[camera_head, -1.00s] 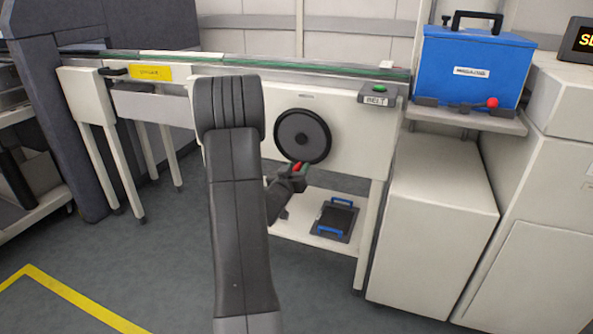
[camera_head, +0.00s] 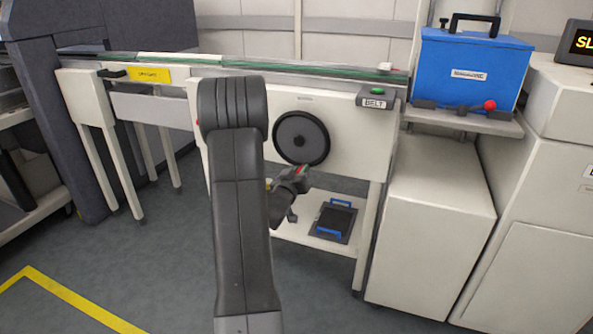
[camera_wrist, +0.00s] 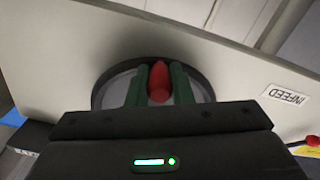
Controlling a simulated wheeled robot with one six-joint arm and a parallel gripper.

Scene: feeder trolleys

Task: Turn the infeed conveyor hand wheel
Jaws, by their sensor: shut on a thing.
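The black hand wheel (camera_head: 302,138) is mounted on the pale front panel of the infeed conveyor (camera_head: 352,143). My gripper (camera_head: 300,172) is at the wheel's lower edge. In the wrist view its green fingers (camera_wrist: 159,85) are shut on the wheel's red handle (camera_wrist: 159,80), which sits between them. Part of the wheel's dark rim (camera_wrist: 98,95) shows behind the fingers, and the gripper body hides the rest. The handle also shows as a small red spot at the gripper in the head view.
A blue box (camera_head: 474,68) stands on a shelf at right. A dark tray with blue handles (camera_head: 335,219) lies on the shelf below the conveyor. Grey floor is open at lower left.

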